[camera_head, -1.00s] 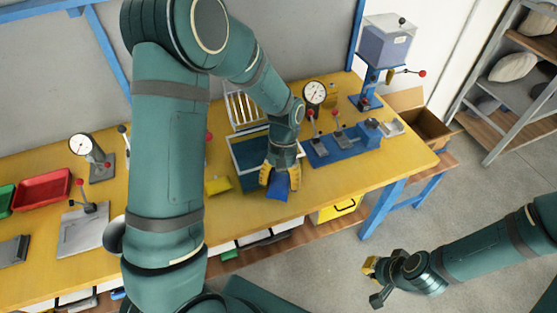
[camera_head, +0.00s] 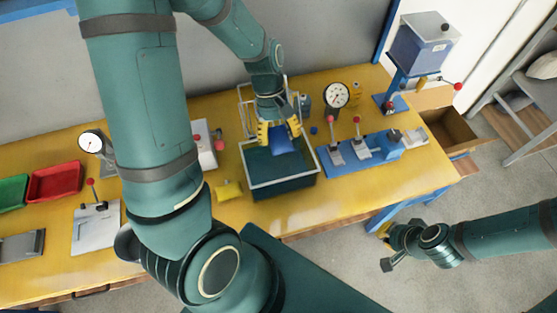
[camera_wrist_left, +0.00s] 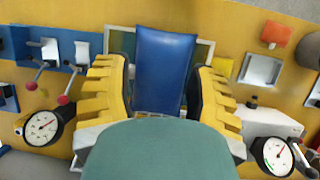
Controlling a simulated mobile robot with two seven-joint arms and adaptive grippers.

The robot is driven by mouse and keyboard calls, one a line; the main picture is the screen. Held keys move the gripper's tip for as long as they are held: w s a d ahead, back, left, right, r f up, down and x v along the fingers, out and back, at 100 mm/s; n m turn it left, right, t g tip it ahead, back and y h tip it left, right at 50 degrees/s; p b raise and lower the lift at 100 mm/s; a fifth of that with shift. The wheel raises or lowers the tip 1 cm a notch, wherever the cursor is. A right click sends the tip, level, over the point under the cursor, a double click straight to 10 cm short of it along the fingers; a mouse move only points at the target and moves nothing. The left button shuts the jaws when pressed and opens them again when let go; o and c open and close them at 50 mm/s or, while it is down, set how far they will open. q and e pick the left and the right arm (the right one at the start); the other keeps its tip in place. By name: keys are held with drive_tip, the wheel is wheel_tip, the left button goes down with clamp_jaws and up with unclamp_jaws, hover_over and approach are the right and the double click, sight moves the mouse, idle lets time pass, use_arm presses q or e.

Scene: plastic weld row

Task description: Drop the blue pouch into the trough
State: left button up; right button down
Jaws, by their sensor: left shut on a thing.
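The blue pouch (camera_head: 281,142) is held by my left gripper (camera_head: 280,131), whose yellow fingers are shut on it from both sides. In the head view it appears over the back part of the trough (camera_head: 286,187), a dark green-blue open box with a pale rim. I cannot tell the exact height of the pouch above it. In the left wrist view the pouch (camera_wrist_left: 165,70) hangs between the yellow fingers and hides much of the trough. My right gripper (camera_head: 386,248) is open and empty, off the table's front edge at the lower right.
A yellow block (camera_head: 229,190) lies left of the trough. A blue clamp fixture (camera_head: 360,155) stands to its right, with a dial gauge (camera_head: 336,95) behind. Red (camera_head: 55,181) and green trays sit far left. A wire rack stands behind the trough.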

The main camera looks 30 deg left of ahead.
use_arm(q)
drive_tip(key=shift+w+f, duration=0.1)
drive_tip(key=shift+f, duration=0.05)
wheel_tip(320, 180, down, 10)
drive_tip(key=shift+r+b, duration=0.25)
drive_tip(key=shift+b, duration=0.2)
drive_tip(key=shift+f+b, duration=0.45)
drive_tip(key=shift+f, duration=0.1)
drive_tip(key=shift+f, duration=0.1)
drive_tip(key=o, duration=1.2)
